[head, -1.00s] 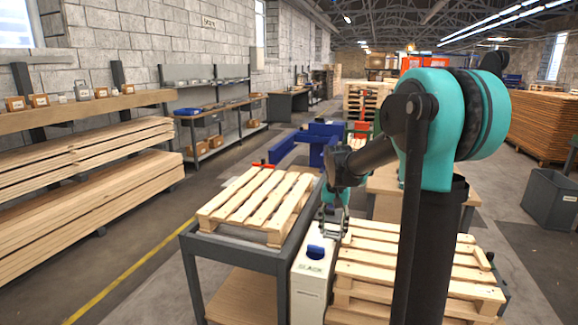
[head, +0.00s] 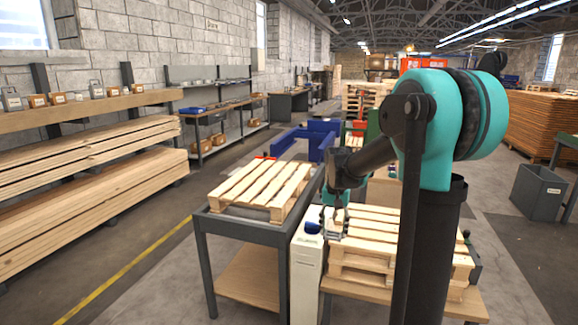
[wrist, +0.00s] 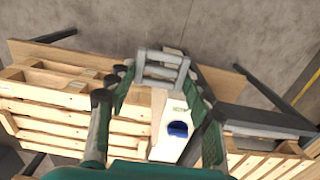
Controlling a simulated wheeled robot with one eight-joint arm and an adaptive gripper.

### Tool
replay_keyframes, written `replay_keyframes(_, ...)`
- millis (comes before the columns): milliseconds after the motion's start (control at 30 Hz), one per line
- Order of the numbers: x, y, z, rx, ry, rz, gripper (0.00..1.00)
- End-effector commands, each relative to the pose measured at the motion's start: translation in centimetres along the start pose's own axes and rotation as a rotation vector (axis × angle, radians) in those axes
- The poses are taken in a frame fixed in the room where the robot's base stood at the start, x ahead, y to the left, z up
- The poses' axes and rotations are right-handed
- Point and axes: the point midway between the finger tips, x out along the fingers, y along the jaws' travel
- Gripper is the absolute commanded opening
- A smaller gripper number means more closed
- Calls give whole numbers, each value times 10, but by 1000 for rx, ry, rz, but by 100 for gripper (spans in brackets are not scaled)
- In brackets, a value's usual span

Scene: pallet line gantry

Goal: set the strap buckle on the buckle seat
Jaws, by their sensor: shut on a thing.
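The strap buckle (wrist: 161,68), a grey metal frame with crossbars, is between the fingertips of my gripper (wrist: 157,76) in the wrist view. My gripper (head: 334,214) is shut on it. In the head view the buckle (head: 333,231) hangs beside the top of a narrow white cabinet (head: 305,270), near the right-hand pallet stack. A blue piece (head: 312,228) sits on the cabinet top; it also shows in the wrist view (wrist: 178,129). I cannot tell for certain which part is the buckle seat. Whether the buckle touches anything below is unclear.
A pallet (head: 262,188) lies on a dark-framed table (head: 240,228) left of the cabinet. Stacked pallets (head: 400,250) stand close on the right. A blue frame (head: 310,140) stands behind. Timber racks line the left wall; the floor between is open.

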Motion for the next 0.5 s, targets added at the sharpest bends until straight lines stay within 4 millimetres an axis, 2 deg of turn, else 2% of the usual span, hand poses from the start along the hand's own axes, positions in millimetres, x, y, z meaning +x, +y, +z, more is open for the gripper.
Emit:
replay_keyframes(267,29,2,-12,-42,0,0,21)
replay_keyframes(500,67,6,-24,-98,0,0,21)
